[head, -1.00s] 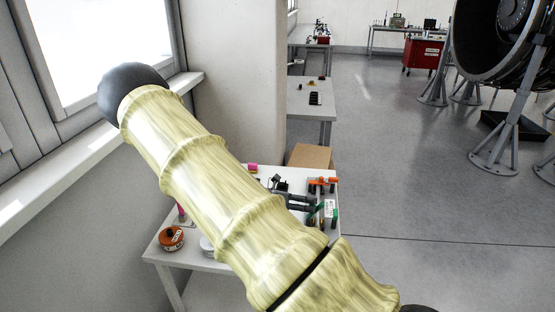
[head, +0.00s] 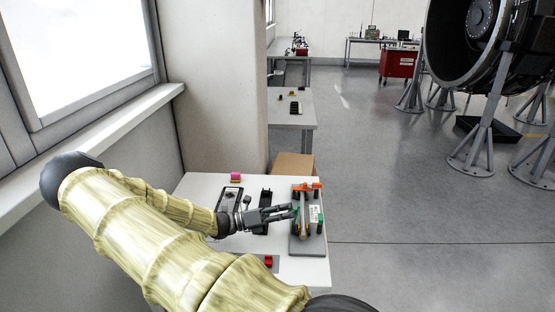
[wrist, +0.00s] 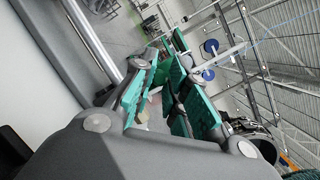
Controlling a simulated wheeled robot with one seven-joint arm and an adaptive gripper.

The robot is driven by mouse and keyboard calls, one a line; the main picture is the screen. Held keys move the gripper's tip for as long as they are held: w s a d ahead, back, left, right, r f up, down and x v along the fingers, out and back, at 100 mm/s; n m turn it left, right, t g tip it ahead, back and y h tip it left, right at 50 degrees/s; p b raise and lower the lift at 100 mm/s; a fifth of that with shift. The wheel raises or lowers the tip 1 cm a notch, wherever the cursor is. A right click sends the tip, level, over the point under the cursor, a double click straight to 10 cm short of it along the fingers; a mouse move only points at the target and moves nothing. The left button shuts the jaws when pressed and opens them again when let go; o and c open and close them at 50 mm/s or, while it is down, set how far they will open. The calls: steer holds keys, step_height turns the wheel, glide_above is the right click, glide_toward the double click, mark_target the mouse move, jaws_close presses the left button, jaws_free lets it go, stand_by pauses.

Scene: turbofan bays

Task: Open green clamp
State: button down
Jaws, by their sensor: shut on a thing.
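The grey fixture plate (head: 306,246) lies near the right edge of the white table. A green clamp (head: 296,212) shows as a small green part on it, right at my fingertips. My gripper (head: 289,213) reaches in from the left, its fingers level and shut on the green clamp; they hide much of it. In the wrist view, my gripper (wrist: 160,85) shows its teal-padded fingers close together, and the gripped part between them is hard to make out. An orange clamp handle (head: 306,187) crosses the far end of the plate.
A second green part (head: 320,218) and a white label stand on the plate's right side. Black holders (head: 263,211) and a pink block (head: 236,177) are on the table to the left. A red piece (head: 268,261) lies near the front. A cardboard box (head: 294,164) stands behind.

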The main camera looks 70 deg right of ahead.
steer(key=shift+f, duration=0.1)
steer(key=c, duration=1.7)
jaws_free()
step_height(320, 180, up, 10)
steer(key=shift+d+f, duration=0.15)
steer(key=shift+d, duration=0.1)
